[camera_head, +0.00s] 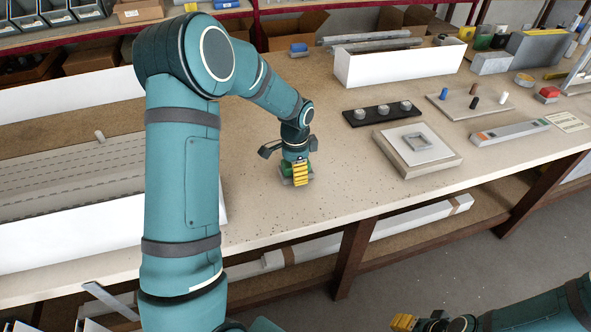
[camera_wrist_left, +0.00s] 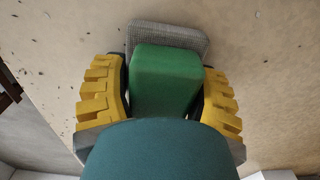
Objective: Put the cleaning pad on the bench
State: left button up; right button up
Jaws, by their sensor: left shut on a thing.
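The cleaning pad has a green block-shaped body (camera_wrist_left: 165,78) on a grey textured base, seen in the left wrist view. My left gripper (camera_head: 299,172) is shut on the green body, with a yellow ribbed finger on each side of it. In the head view the pad (camera_head: 286,169) is mostly hidden behind these fingers. It is low over the speckled bench (camera_head: 262,215), grey side down; I cannot tell whether it touches. My right gripper (camera_head: 403,322) shows at the bottom edge of the head view, away from the bench; its opening is not clear.
Clear bench surrounds the pad. To its right are a black strip with grey knobs (camera_head: 382,114), a square board with a frame (camera_head: 417,148), and a white box of profiles (camera_head: 400,66). A white tray (camera_head: 66,242) lies left. The bench's front edge is near.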

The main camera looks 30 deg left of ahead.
pick_arm(q)
jog(key=shift+f, duration=0.2)
jog(key=o, duration=1.2)
jog(key=shift+r, duration=0.1)
notch_tip(320, 180, up, 12)
jog(key=shift+r+p, duration=0.15)
jog(key=shift+p, duration=1.05)
